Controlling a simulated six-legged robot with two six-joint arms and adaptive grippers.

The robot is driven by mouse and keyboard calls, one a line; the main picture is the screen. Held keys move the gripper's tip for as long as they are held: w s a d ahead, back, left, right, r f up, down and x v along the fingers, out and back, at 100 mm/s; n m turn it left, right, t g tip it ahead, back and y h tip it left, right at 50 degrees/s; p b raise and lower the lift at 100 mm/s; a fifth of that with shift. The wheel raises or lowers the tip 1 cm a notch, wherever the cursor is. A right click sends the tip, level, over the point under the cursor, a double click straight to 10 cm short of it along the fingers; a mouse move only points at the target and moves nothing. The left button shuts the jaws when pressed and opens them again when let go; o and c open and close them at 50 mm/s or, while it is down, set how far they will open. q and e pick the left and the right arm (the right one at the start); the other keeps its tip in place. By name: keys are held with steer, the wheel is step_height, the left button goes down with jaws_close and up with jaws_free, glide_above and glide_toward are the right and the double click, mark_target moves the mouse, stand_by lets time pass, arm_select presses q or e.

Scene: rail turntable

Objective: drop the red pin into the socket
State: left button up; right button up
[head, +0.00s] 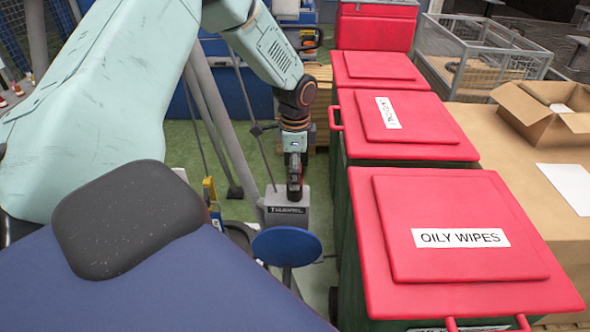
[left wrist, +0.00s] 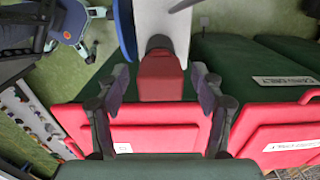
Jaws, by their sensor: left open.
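A red block-like piece, which looks like the red pin (left wrist: 160,78), shows in the left wrist view below a grey post. My left gripper (head: 294,188) points down just above a grey box with a dark label (head: 287,215). In the left wrist view its two fingers (left wrist: 160,72) are spread apart, one on each side of the red piece, with gaps between. In the head view the gripper mostly hides the red piece. I cannot make out the socket opening. My right gripper is not in view.
A blue round disc (head: 286,246) stands in front of the grey box. Green bins with red lids (head: 462,226) stand close on the right, one marked OILY WIPES. Green floor shows left of the bins.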

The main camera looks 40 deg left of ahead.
arm_select(q)
step_height(320, 180, up, 12)
stand_by(0.6)
stand_by(0.4)
steer(key=shift+f, duration=0.1)
